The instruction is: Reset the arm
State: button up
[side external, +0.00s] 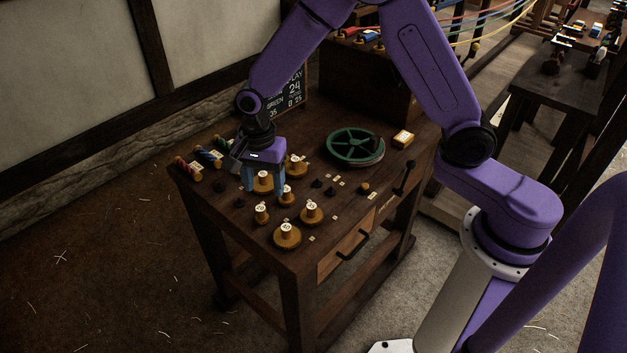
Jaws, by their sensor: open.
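My gripper (249,180) hangs over the left part of the dark wooden workbench (318,113), fingers pointing down. It is open, with bluish fingers. A brass weight (263,181) stands right by the fingers; I cannot tell whether they touch or straddle it. My purple arm rises from its base at the lower right and arches over the bench to the gripper. Part of the bench behind the gripper is hidden.
Several knobbed brass weights, including one at the front (287,236), stand near the gripper. Colored spools (209,157) lie at the left edge. A lettered blackboard (285,95) stands at the back.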

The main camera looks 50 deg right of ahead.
jog(key=s+d+r+n, duration=0.3)
jog(key=s+r+n, duration=0.1)
jog(key=s+n, duration=0.4)
jog(key=s+d+r+n, duration=0.3)
jog(key=s+d+n, duration=0.1)
jog(key=s+n, duration=0.4)
jog(key=s+d+r+n, duration=0.4)
jog(key=s+n, duration=0.5)
jog(key=s, duration=0.3)
jog(key=shift+d+r, duration=0.25)
jog(key=shift+r, duration=0.1)
